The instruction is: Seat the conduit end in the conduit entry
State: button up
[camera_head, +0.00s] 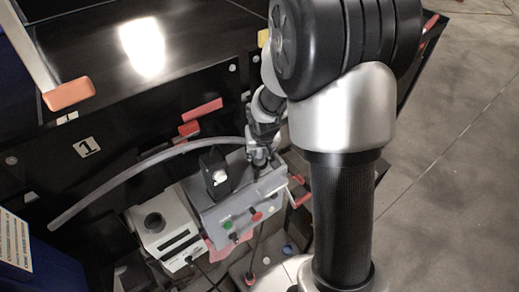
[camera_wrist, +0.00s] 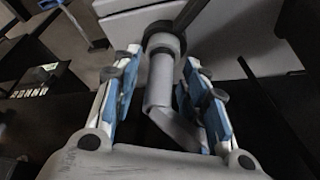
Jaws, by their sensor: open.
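The grey conduit (camera_head: 140,167) arcs across the head view from a free-looking left end to close by my gripper (camera_head: 258,158). Its right end is hidden there by my gripper and wrist. In the wrist view my gripper (camera_wrist: 158,90) is open, with blue-padded fingers on either side of a grey tube (camera_wrist: 161,78), which looks like the conduit end. Gaps show between the pads and the tube. The tube's far end meets a dark round collar (camera_wrist: 163,41), possibly the conduit entry, at a pale box. I cannot tell how deep the tube sits in it.
A grey control box (camera_head: 235,212) with coloured knobs stands below my gripper. A black block (camera_head: 213,168) rises from it. A white device (camera_head: 163,226) with a dark round top stands to its left. Black panels with red handles (camera_head: 200,111) lie behind. Open floor (camera_head: 460,120) lies right.

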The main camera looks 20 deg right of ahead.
jog(key=s+a+r+n+p, duration=0.1)
jog(key=s+a+r+p, duration=0.15)
jog(key=s+r, duration=0.55)
jog(key=s+a+r+p, duration=0.1)
jog(key=s+a+r, duration=0.25)
jog(key=r, duration=0.75)
jog(key=s+a+r+n, duration=0.1)
jog(key=s+a+r, duration=0.1)
jog(key=s, duration=0.4)
jog(key=s+a+r+n+y, duration=0.1)
jog(key=s+r, duration=0.1)
jog(key=s, duration=0.5)
jog(key=shift+s+a+r, duration=0.2)
jog(key=shift+a+r, duration=0.05)
jog(key=shift+a, duration=0.15)
notch_tip(320, 180, down, 6)
jog(key=b, duration=0.7)
jog(key=shift+f, duration=0.25)
